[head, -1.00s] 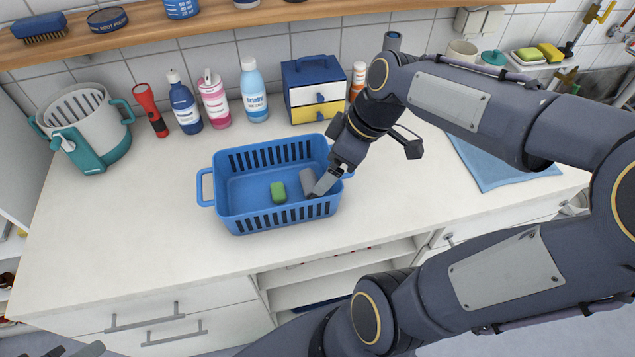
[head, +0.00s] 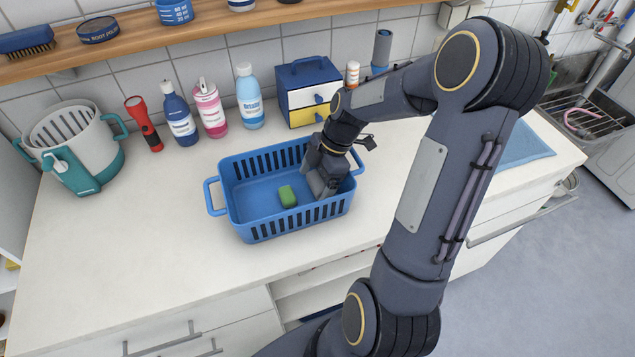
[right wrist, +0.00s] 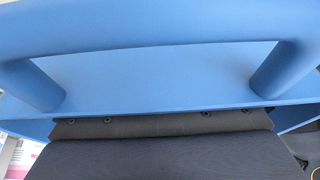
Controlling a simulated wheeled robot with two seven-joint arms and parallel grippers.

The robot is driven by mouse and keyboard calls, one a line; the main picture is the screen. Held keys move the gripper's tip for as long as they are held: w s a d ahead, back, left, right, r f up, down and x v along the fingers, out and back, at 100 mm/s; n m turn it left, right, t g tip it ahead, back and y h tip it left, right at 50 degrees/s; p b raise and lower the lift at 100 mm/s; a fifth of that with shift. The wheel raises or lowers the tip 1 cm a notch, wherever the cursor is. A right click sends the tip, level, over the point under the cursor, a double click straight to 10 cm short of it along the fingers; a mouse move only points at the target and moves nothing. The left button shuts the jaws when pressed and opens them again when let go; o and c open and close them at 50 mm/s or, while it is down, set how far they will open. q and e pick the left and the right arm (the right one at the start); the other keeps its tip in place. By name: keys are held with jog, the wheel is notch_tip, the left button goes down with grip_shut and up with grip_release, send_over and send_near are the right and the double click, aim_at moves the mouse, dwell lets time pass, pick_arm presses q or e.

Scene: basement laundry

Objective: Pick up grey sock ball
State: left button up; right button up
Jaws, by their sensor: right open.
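A blue slotted basket (head: 262,230) stands on the white counter. A small green block (head: 287,196) lies on its floor. My right gripper (head: 322,188) is open and reaches down into the right end of the basket, close to its right wall. No grey sock ball can be told apart; the gripper covers that part of the basket floor. In the right wrist view, the basket's handle and wall (right wrist: 160,80) fill most of the picture above my dark gripper body, and the fingertips do not show. My left gripper is not in view.
Behind the basket stand a red flashlight (head: 143,124), several bottles and a small drawer box (head: 306,92). A white and teal bucket (head: 90,165) stands at the left. A blue cloth (head: 525,146) lies at the right.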

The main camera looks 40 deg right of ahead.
jog(key=shift+a+f, duration=0.15)
jog(key=shift+f, duration=0.15)
jog(key=c, duration=1.1)
jog(key=shift+r, duration=0.15)
